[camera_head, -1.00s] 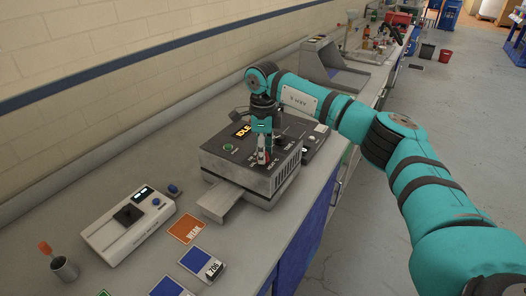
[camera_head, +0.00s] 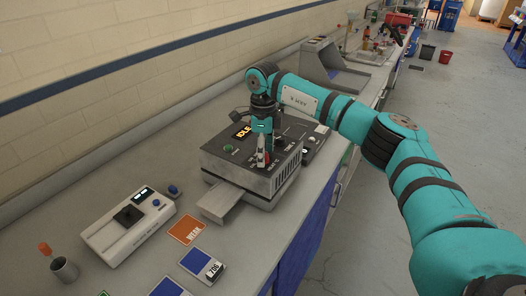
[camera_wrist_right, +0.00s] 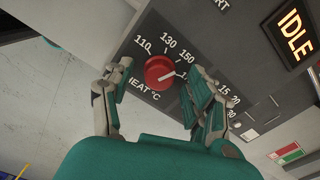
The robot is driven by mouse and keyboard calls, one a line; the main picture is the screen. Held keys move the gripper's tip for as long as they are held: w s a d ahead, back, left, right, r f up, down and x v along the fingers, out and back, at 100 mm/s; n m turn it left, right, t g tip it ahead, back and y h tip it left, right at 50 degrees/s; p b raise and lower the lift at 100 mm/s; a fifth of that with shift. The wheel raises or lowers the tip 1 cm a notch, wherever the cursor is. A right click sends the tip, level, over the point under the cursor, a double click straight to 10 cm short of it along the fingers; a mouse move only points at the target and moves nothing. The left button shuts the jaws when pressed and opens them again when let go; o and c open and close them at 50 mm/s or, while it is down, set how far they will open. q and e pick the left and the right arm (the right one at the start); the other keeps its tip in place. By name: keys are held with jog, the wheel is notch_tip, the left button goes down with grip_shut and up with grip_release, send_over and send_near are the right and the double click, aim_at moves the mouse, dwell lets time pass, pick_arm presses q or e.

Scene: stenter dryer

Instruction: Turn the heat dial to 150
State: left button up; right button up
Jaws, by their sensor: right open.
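The red heat dial (camera_wrist_right: 160,72) shows in the right wrist view on a dark panel. White numbers 110, 130 and 150 run around it, and the lettering below it is partly covered. The dial's pale pointer mark points to the right, seemingly beyond the 150 label, where a finger hides part of the scale. My right gripper (camera_wrist_right: 159,68) is open, with one finger on each side of the dial and visible gaps. In the head view my right gripper (camera_head: 262,153) points down over the dryer (camera_head: 235,172), and hides the dial there. My left gripper is out of view.
An orange IDLE display (camera_head: 242,131) and a green button (camera_head: 228,148) are on the dryer's top. A metal tray (camera_head: 221,202) sticks out in front. A white meter (camera_head: 128,225), orange card (camera_head: 187,230) and blue card (camera_head: 196,262) lie nearer. A wall runs behind the bench.

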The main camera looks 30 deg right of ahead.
notch_tip(320, 180, up, 12)
dwell(0.4)
jog(key=shift+f, duration=0.1)
dwell(0.4)
